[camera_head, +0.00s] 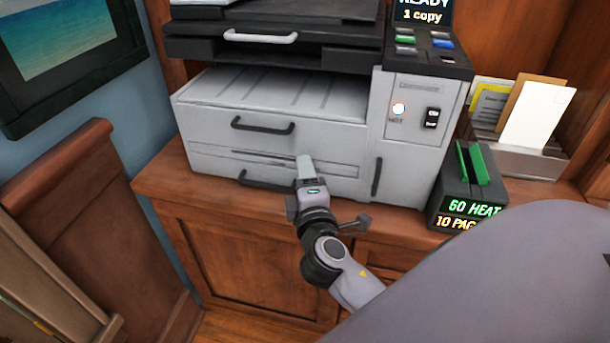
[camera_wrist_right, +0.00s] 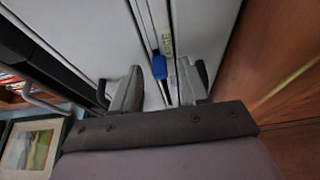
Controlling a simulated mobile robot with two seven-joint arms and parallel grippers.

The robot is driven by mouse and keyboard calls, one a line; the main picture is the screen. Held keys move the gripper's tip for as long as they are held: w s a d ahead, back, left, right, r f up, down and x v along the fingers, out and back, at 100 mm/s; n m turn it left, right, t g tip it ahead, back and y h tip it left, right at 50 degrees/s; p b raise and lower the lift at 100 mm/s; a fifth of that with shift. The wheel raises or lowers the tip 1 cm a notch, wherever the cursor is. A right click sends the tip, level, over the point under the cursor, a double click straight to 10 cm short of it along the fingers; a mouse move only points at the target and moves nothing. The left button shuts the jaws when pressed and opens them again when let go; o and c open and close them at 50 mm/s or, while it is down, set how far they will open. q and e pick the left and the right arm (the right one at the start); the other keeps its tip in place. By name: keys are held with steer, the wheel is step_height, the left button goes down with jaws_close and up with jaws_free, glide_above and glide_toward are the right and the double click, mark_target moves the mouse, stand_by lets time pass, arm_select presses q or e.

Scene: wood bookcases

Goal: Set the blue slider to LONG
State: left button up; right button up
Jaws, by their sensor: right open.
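The blue slider (camera_wrist_right: 159,67) shows in the right wrist view, in a narrow slot on the pale grey front of the printer (camera_head: 280,95). A pale label strip with lettering runs beside the slot, too small to read surely. My right gripper (camera_head: 305,163) is at the printer's lower front panel in the head view. In the wrist view its two fingers stand apart on either side of the slider; I cannot tell whether they touch it. In the head view the slider is hidden behind the gripper. My left gripper is not in view.
Dark drawer handles (camera_head: 263,125) stick out above and below the slot. A control panel (camera_head: 425,45) is at the printer's upper right. A black device with green paddles (camera_head: 470,165) and a letter holder (camera_head: 520,155) stand to the right on the wooden cabinet (camera_head: 245,255).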

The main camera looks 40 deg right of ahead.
jaws_close()
steer(key=shift+w+a+b, duration=0.45)
steer(key=shift+w+a, duration=0.8)
steer(key=shift+w, duration=0.2)
steer(key=shift+w+a, duration=0.15)
steer(key=shift+w, duration=0.05)
jaws_free()
steer(key=shift+s, duration=0.15)
